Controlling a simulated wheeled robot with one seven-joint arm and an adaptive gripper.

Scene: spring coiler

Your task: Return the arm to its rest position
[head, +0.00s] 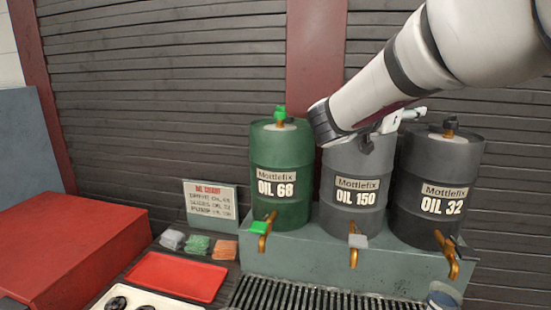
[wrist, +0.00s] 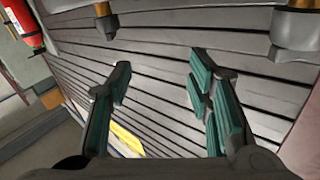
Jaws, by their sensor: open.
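My arm (head: 415,65) reaches in from the upper right of the head view, in front of the drums. My gripper (wrist: 160,105) shows in the wrist view with its teal finger pads wide apart and nothing between them. In the head view the gripper's fingers are mostly hidden behind the wrist; only a light part (head: 405,118) shows near the top of the OIL 150 drum (head: 356,195).
A green OIL 68 drum (head: 281,160) and a dark OIL 32 drum (head: 440,170) flank the middle drum on a grey stand (head: 310,255). A red tray (head: 175,277), a sign (head: 210,199) and a red block (head: 65,250) are at left. A fire extinguisher (wrist: 24,25) shows in the wrist view.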

